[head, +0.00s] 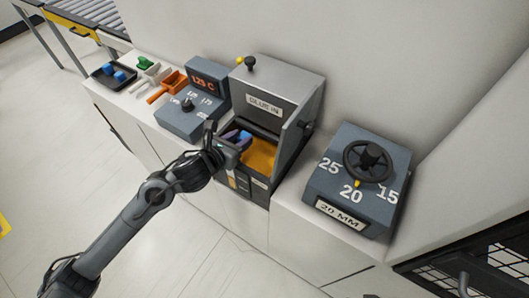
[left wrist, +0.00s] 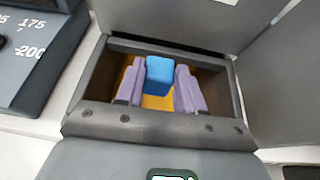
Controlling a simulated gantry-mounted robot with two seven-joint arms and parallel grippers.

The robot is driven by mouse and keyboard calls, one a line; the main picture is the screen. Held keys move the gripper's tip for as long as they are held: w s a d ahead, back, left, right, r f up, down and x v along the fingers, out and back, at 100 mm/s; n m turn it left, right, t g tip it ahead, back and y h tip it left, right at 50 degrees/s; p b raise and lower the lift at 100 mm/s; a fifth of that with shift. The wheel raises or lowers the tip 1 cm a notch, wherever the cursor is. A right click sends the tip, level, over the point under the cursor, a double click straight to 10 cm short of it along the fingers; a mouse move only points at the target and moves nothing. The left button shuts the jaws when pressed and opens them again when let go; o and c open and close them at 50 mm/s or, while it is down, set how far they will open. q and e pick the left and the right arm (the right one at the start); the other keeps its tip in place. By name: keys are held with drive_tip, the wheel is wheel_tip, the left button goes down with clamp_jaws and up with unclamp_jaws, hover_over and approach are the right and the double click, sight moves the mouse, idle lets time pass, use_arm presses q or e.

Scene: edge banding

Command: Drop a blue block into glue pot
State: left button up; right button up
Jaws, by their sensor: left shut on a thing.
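A blue block (left wrist: 159,74) sits between the purple fingers of my left gripper (left wrist: 160,88), which is shut on it. In the head view my left gripper (head: 238,138) reaches in from the left to the open glue pot, and the block is hard to make out there. The glue pot (head: 261,153) is a dark box with amber glue inside, under a raised lid marked "GLUE IN" (head: 264,105). In the left wrist view the block and fingers are over the pot's opening, inside the outline of its dark rim (left wrist: 87,88). My right gripper is not in view.
A black tray (head: 101,82) with blue blocks stands at the far left, beside a green-handled tool (head: 148,65) and an orange scoop (head: 171,84). A temperature dial box (head: 192,112) stands left of the pot. A handwheel box (head: 358,185) stands right of it.

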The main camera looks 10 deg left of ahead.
use_arm(q)
drive_tip(key=shift+f, duration=0.4)
drive_tip(key=o, duration=1.1)
drive_tip(key=shift+s, duration=0.1)
drive_tip(key=shift+v, duration=5.35)
